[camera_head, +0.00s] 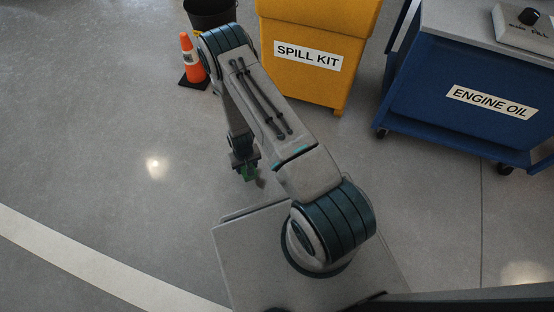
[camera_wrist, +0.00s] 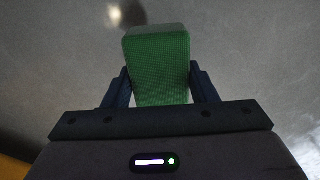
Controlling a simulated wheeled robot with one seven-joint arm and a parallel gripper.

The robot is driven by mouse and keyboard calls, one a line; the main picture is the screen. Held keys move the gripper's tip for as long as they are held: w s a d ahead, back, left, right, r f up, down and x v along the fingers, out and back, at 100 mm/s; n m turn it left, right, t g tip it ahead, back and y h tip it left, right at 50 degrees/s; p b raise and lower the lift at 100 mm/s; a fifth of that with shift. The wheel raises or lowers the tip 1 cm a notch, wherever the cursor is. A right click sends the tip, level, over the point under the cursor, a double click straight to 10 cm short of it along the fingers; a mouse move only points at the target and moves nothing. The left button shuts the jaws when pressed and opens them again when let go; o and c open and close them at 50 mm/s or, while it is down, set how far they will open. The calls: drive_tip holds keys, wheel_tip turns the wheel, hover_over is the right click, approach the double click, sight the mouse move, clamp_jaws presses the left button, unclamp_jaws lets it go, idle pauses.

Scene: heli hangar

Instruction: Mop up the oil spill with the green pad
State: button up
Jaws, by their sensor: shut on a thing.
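My gripper (camera_wrist: 160,84) is shut on the green pad (camera_wrist: 157,62), which sticks out past both fingers in the wrist view. No clear oil spill shows in either view.
A yellow spill kit bin (camera_head: 304,85) stands ahead, with a black bucket (camera_head: 207,14) and an orange cone (camera_head: 191,62) to its left. A blue engine oil cart (camera_head: 440,110) on wheels stands at the right. The grey floor (camera_head: 100,140) at the left is clear.

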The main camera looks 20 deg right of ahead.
drive_tip(key=shift+r+p, duration=0.65)
drive_tip(key=shift+r, duration=0.6)
